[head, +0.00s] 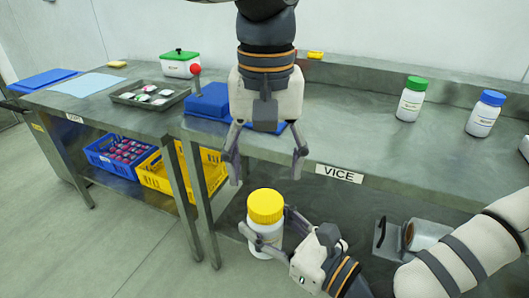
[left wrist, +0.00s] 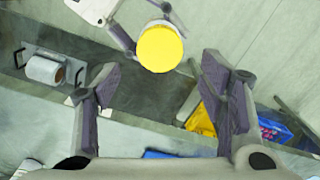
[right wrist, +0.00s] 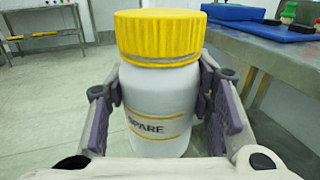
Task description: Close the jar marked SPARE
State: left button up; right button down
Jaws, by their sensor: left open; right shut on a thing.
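The white jar marked SPARE (right wrist: 160,105) has a ribbed yellow lid (right wrist: 160,38) on its top. My right gripper (head: 268,235) is shut on the jar's body and holds it upright in front of the table edge, clear of the tabletop. The yellow lid also shows in the head view (head: 265,206) and from above in the left wrist view (left wrist: 160,48). My left gripper (head: 266,165) points down above the lid, open and empty, with its fingers apart from the lid. Whether the lid is screwed tight cannot be seen.
On the table marked VICE (head: 340,174) stand a green-lidded jar (head: 411,99) and a blue-lidded jar (head: 484,114). A blue vice (head: 208,102) sits at its left. The left table holds a tray (head: 150,96).

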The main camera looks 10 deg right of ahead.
aim_at(266, 200)
pick_arm(q)
notch_tip(266, 200, down, 7)
jog(key=shift+r, duration=0.1)
dwell(0.3)
jog(key=c, duration=1.2)
jog(key=m, duration=1.1)
jog(key=o, duration=1.3)
jog(key=shift+o, duration=0.2)
